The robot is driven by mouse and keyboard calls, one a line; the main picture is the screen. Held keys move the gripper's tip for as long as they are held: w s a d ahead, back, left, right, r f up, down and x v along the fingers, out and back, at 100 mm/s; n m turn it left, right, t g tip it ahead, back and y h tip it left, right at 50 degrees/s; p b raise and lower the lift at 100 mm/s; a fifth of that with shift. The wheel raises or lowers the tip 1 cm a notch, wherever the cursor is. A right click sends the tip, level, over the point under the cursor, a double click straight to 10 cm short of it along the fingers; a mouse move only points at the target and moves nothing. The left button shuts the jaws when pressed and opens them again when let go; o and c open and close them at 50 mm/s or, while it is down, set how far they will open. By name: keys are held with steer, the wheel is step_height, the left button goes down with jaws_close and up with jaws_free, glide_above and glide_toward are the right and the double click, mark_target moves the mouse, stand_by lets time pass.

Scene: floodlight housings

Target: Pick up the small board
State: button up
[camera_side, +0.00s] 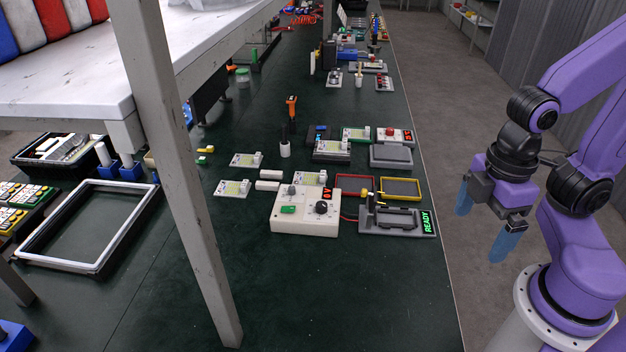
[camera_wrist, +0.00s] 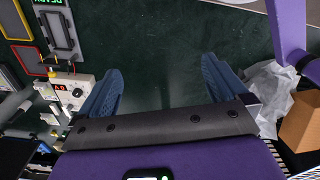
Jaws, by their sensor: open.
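Several small pale boards with white blocks and yellow-green markings lie on the dark green bench. One small board (camera_side: 246,160) lies left of centre in the side view, and another small board (camera_side: 233,188) lies just in front of it. A third small board (camera_side: 312,179) lies behind the white control box. I cannot tell which one the task means. My gripper (camera_side: 484,222) is raised at the right, well apart from all of them. In the wrist view its blue fingers (camera_wrist: 162,75) are spread wide with nothing between them, over bare green surface.
A white control box (camera_side: 305,212) with knobs stands mid-bench. Right of it are a grey fixture with a lit READY sign (camera_side: 427,222) and a yellow-framed tray (camera_side: 400,188). A grey post (camera_side: 180,150) rises at left.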

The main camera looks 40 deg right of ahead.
steer(key=w+a+f+m+g, duration=0.1)
steer(key=w+a+m+g, duration=0.25)
steer(key=w+m, duration=0.3)
steer(key=m+t+y, duration=0.9)
steer(key=m+t, duration=0.4)
steer(key=m, duration=2)
glide_above(328, 185)
steer(key=s+d, duration=1.1)
step_height(328, 185, down, 20)
steer(key=x, duration=1.7)
steer(key=shift+s+a, duration=0.15)
steer(key=shift+s, duration=0.05)
steer(key=shift+c, duration=0.3)
